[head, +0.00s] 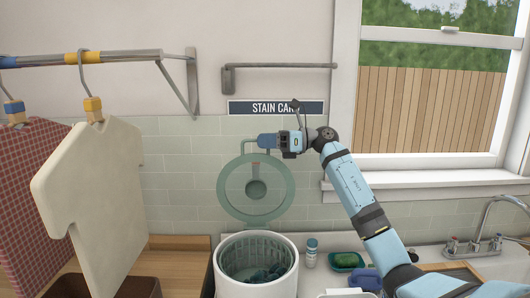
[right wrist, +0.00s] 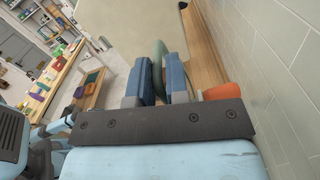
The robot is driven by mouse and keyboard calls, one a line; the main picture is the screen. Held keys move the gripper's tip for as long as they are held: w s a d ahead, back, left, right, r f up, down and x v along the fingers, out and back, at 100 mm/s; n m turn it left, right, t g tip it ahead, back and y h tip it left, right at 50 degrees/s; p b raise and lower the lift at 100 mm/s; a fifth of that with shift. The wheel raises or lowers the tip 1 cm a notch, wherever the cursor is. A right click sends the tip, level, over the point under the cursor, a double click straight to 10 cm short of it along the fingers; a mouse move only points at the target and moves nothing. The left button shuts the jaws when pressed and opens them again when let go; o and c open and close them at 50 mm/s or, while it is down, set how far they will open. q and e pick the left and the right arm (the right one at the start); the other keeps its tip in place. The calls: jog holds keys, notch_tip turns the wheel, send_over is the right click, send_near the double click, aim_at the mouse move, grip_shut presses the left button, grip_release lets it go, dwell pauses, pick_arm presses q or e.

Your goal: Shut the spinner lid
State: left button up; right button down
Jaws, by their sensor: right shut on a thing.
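The spinner lid (head: 229,200), a translucent green disc, stands upright and open behind the white spinner (head: 228,288) in the head view. The spinner's mouth is uncovered, and bluish cloth (head: 262,274) lies in its basket. My right gripper (head: 262,141) is at the lid's top edge, shut on its thin green handle (head: 243,147). In the right wrist view, a green piece of the lid (right wrist: 160,57) shows between the jaws (right wrist: 160,82). The jaws partly hide the handle. My left gripper is not in view.
A cream shirt (head: 90,200) and a red checked cloth (head: 25,190) hang from the rail at left. A small bottle (head: 311,253) and a green soap dish (head: 346,261) stand right of the spinner, near the tap (head: 490,240). The tiled wall is close behind the lid.

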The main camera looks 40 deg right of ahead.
pick_arm(q)
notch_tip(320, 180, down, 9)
jog(key=b, duration=0.8)
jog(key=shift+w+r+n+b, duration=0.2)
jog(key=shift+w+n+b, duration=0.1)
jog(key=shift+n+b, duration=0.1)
pick_arm(e)
jog(key=s+a+f+n, duration=0.2)
jog(key=s+a+n, duration=0.2)
jog(key=s+a, duration=0.2)
jog(key=shift+s+a+f, duration=0.15)
jog(key=shift+s+f, duration=0.05)
jog(key=shift+s, duration=0.55)
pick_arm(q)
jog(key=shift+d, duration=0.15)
pick_arm(e)
jog(key=c, duration=1.2)
grip_release()
pick_arm(q)
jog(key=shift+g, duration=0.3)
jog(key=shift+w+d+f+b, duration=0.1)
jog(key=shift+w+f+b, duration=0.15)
jog(key=shift+b, duration=0.6)
pick_arm(e)
jog(key=v, duration=0.7)
jog(key=shift+d, duration=0.2)
